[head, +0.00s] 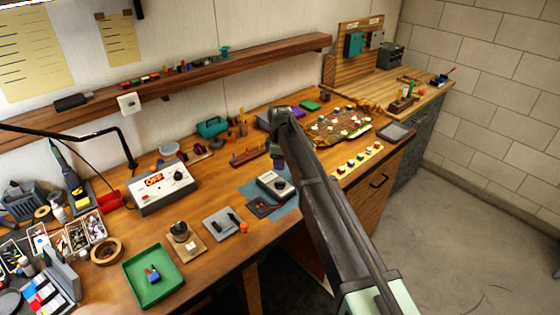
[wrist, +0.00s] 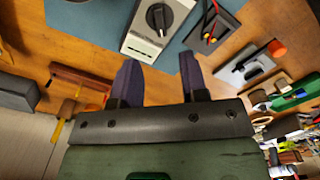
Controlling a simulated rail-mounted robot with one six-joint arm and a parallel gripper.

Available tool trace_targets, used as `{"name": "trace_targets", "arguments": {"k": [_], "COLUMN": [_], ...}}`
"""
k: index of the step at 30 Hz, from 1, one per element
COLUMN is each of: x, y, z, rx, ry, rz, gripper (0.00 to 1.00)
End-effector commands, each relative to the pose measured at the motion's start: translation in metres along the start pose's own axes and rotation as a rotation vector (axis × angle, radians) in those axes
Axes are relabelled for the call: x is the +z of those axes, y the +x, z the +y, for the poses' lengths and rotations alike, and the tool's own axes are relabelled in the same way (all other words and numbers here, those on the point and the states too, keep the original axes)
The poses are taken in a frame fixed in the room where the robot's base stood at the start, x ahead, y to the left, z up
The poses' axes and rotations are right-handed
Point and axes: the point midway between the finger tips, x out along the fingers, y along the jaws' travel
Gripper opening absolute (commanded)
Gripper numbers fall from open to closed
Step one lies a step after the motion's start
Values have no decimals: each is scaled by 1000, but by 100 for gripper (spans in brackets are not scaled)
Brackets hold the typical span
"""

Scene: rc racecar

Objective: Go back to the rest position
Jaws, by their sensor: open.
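My gripper (wrist: 160,75) is open, with its two dark fingers apart and nothing between them in the wrist view. In the head view my arm reaches over the workbench, and the gripper end (head: 279,160) hangs above the bench, just behind a grey box with a black knob (head: 275,186). That box also shows in the wrist view (wrist: 155,28), beyond the fingertips and apart from them. It lies on a blue mat (head: 289,203). The fingers are too small to make out in the head view.
The wooden bench holds a power supply reading OFF (head: 162,189), a green tray (head: 153,276) with a small blue part, a grey plate (head: 224,224) and a yellow strip of knobs (head: 357,162). A shelf (head: 200,70) runs along the wall. The floor at right is clear.

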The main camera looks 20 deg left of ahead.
Motion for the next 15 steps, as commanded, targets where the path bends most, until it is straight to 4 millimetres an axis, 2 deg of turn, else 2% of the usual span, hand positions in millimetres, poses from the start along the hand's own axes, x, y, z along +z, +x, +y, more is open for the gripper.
{"name": "trace_targets", "arguments": {"k": [1, 2, 15], "x": [0, 0, 0], "y": [-16, -17, -14], "z": [0, 0, 0], "rx": [0, 0, 0], "ry": [0, 0, 0], "rz": [0, 0, 0], "gripper": [40, 40, 40]}}
